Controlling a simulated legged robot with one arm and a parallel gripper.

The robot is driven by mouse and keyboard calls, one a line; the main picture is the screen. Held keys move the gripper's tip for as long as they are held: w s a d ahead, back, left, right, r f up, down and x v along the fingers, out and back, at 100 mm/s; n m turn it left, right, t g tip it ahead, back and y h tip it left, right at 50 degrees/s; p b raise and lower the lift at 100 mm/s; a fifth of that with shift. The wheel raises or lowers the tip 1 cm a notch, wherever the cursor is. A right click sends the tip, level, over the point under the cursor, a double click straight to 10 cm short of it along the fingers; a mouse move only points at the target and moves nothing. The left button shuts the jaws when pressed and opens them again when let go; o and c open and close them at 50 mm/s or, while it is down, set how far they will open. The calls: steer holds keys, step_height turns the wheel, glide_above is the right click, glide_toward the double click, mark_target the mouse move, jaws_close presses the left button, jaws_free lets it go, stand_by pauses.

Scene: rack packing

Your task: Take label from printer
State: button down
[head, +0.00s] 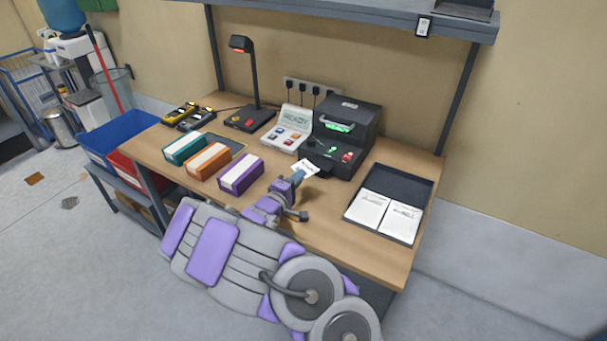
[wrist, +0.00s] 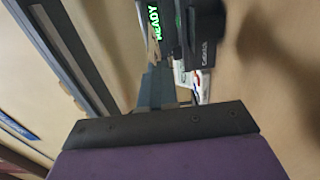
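The label printer (head: 345,135) is a dark box with a green-lit display at the back of the bench. In the wrist view its green READY text (wrist: 154,22) shows at the top. A small white label (head: 308,167) is at the printer's front left. My gripper (head: 299,174) is at the label's near edge, and its tips overlap it in the head view. In the wrist view my grey fingers (wrist: 158,88) point toward the printer and look close together. Whether they are closed on the label is hidden.
Teal, orange and purple boxes (head: 240,174) stand left of my gripper. A dark tray (head: 424,188) with two white pads lies to the right. A panel with coloured buttons (head: 290,128) and a lamp (head: 252,85) stand behind. Blue and red bins (head: 113,137) are at the left end.

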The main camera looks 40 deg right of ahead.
steer(key=a, duration=0.1)
steer(key=s+a+r, duration=0.1)
steer(key=a, duration=0.1)
steer(key=shift+s+a+r, duration=0.15)
steer(key=shift+r, duration=0.05)
